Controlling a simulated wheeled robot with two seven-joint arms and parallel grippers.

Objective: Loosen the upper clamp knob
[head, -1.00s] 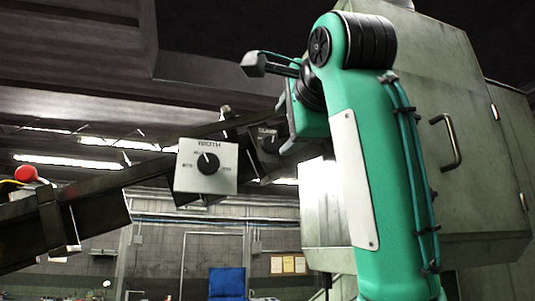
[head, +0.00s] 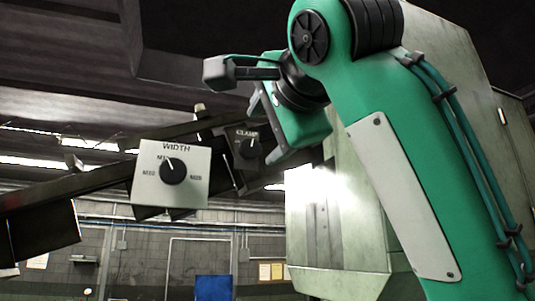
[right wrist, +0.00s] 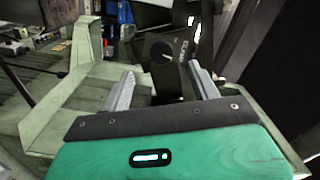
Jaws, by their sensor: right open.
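The clamp knob (head: 248,148) is a dark round knob on a small dark panel lettered CLAMP, mounted on the sloping rail. In the right wrist view the dark clamp knob (right wrist: 162,50) lies beyond the fingertips, roughly between them. My right gripper (head: 268,128) is just right of the clamp panel in the head view, its fingers toward it. My left gripper is not in view.
A white WIDTH box (head: 143,188) with a black dial (head: 173,171) sits left of the clamp panel. The dark sloping rail (head: 60,190) runs behind both. A large grey-green machine cabinet (head: 340,235) stands behind my right arm.

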